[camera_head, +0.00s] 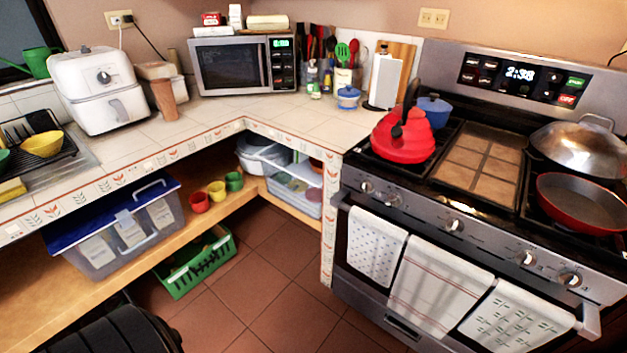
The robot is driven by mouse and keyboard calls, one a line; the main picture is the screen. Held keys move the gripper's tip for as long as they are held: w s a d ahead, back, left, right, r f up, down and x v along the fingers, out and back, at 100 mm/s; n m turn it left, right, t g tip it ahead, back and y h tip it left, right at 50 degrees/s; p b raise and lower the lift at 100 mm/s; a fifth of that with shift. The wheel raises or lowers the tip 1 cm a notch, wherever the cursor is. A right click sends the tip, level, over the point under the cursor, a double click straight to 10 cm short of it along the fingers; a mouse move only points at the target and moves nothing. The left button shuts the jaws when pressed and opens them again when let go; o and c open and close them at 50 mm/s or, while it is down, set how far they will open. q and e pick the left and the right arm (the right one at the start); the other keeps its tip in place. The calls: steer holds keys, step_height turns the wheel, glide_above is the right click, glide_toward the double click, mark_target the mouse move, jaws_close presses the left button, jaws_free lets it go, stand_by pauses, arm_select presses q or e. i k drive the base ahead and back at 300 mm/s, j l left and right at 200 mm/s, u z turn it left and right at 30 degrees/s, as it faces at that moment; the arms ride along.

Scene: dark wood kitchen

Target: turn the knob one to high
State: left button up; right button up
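The stove (480,200) stands at the right, with a row of several knobs on its front panel. The leftmost knob (366,187) and the knob beside it (392,200) sit below the red kettle. A middle knob (455,226) is farther right. Two more knobs, one (525,258) and another (570,279), are at the right end. I cannot tell which is knob one, and the knob markings are too small to read. Neither of my grippers is in view.
A red kettle (403,140) and blue pot (435,110) stand on the left burners. A wok (580,148) and red pan (580,203) are on the right. Towels hang on the oven handle (400,232). The tiled floor (262,285) before the stove looks clear.

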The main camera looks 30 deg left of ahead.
mark_target(366, 185)
steer(key=u, duration=0.65)
